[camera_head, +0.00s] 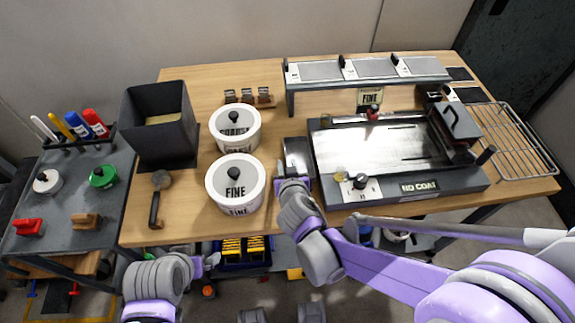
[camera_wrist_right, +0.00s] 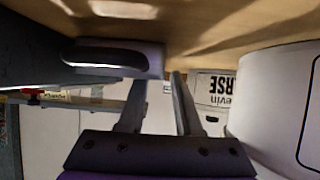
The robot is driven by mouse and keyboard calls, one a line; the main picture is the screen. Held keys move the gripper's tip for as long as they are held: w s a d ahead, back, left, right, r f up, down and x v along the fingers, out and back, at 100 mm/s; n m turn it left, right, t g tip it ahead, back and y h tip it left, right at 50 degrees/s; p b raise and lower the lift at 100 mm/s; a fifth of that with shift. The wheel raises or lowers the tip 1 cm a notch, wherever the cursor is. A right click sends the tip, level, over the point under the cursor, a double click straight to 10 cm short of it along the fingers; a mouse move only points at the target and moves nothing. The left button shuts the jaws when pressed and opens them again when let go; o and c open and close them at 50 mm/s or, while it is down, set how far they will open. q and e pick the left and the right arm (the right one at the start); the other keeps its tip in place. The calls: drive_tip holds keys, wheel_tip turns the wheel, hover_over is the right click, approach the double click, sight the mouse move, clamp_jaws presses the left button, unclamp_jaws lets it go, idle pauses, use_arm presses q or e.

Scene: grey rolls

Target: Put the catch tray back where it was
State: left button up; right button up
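The catch tray (camera_head: 297,155) is a small dark metal tray at the left end of the flat coating machine (camera_head: 400,188), on the wooden table. It also shows close up in the right wrist view (camera_wrist_right: 112,55), at upper left. My right gripper (camera_head: 283,181) is at the tray's near left edge. In the wrist view its two fingers (camera_wrist_right: 160,85) stand apart, the left tip hidden behind the tray's end and the right tip just beside it, with a narrow gap. My left gripper (camera_head: 208,262) is low in front of the table, its fingers too small to read.
White tubs marked FINE (camera_head: 236,185) and COARSE (camera_head: 235,127) stand close left of the right gripper. A dark bin (camera_head: 160,122) stands farther left. A raised rack (camera_head: 368,70) is behind the machine, a wire rack (camera_head: 515,140) to its right.

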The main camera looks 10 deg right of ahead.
drive_tip(key=shift+r, duration=0.15)
drive_tip(key=shift+s+r, duration=0.2)
drive_tip(key=shift+s, duration=0.05)
drive_tip(key=p+v, duration=0.3)
drive_tip(key=v, duration=0.8)
drive_tip(key=shift+s, duration=0.15)
drive_tip(key=s+d+r+g+p, duration=0.3)
drive_tip(key=s+d+g+p, duration=0.2)
drive_tip(key=s+d, duration=0.4)
drive_tip(key=shift+s+d+g+p, duration=0.3)
drive_tip(key=shift+d+g, duration=0.6)
drive_tip(key=shift+d, duration=0.55)
drive_tip(key=shift+r, duration=0.1)
